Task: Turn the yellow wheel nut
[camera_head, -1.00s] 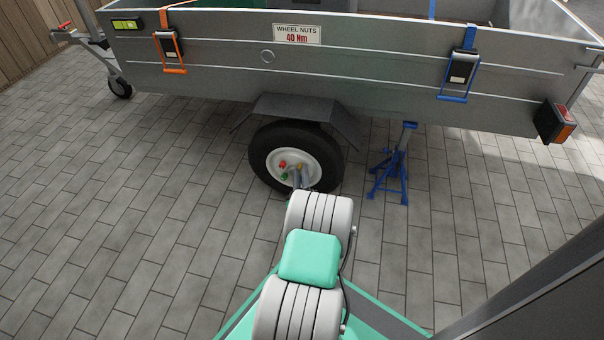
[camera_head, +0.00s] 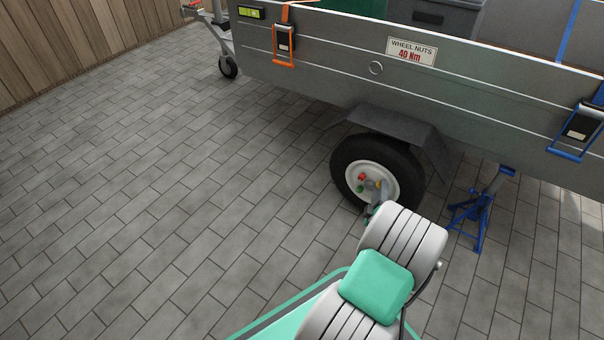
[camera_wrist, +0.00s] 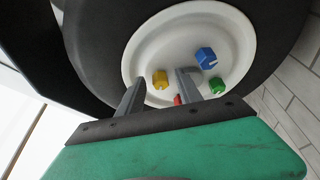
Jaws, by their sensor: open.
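The yellow wheel nut (camera_wrist: 160,78) sits on the white rim (camera_wrist: 140,50) of the trailer wheel. In the wrist view it shows between the two fingertips of my gripper (camera_wrist: 159,77), with a visible gap on both sides. The gripper is open and holds nothing. I cannot tell how far the fingertips are from the rim. A blue nut (camera_wrist: 206,58) and a green nut (camera_wrist: 217,85) lie right of the right finger. A red nut (camera_wrist: 178,100) is partly hidden by that finger. In the head view my arm partly covers the wheel (camera_head: 344,158).
The grey trailer (camera_head: 330,60) stands above the wheel, with a mudguard (camera_head: 390,124) close over the tyre. A blue jack stand (camera_head: 478,212) is right of the wheel. A label (camera_head: 411,51) reads "WHEEL NUTS 40 Nm". The paving (camera_head: 180,200) at left is clear.

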